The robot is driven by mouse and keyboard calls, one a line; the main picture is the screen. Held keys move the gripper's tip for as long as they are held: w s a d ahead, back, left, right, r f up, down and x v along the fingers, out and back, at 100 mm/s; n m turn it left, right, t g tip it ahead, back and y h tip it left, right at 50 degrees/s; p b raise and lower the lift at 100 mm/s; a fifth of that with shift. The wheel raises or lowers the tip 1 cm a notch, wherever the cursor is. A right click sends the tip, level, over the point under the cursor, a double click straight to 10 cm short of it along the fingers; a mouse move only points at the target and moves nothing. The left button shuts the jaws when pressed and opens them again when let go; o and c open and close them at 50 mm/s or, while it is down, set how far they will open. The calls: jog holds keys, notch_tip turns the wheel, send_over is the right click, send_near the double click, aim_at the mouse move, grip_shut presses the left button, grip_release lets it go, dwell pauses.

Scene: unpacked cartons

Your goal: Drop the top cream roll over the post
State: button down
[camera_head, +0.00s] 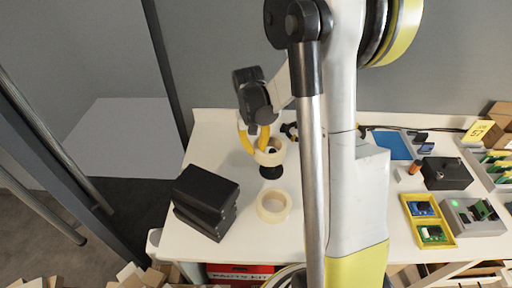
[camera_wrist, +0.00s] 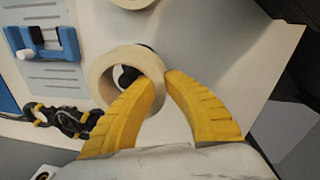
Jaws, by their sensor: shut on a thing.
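The cream roll (camera_head: 277,158) is a thick tape ring at the middle of the white table. My gripper (camera_head: 257,148) is shut on one side of its wall, one yellow finger inside the hole and one outside. In the wrist view the roll (camera_wrist: 101,76) is pinched at its right side by my gripper (camera_wrist: 160,80). The black post (camera_head: 271,171) has its wide dark foot just below the roll. In the wrist view a dark part of the post (camera_wrist: 127,76) shows through the hole. How far down the post the roll sits cannot be told.
A second cream roll (camera_head: 273,207) lies flat on the table in front of the post. Black boxes (camera_head: 207,190) are stacked at the left. A blue sheet (camera_head: 391,145), a yellow tray (camera_head: 412,211) and electronics lie at the right. My arm hides the table's middle right.

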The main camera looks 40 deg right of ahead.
jog(key=shift+f+b, duration=0.4)
jog(key=shift+f, duration=0.2)
jog(key=c, duration=1)
grip_release()
jog(key=shift+r, duration=0.1)
jog(key=shift+r+p, duration=3.05)
jog(key=shift+r, duration=1.05)
jog(key=shift+f, duration=0.1)
jog(key=s+a+r+n+t+y, duration=0.1)
jog(key=s+a+r+n+t, duration=0.3)
jog(key=s+a+r, duration=0.9)
jog(key=a+t, duration=0.3)
jog(key=a, duration=0.1)
jog(key=shift+r+t, duration=0.3)
jog(key=shift+r, duration=0.1)
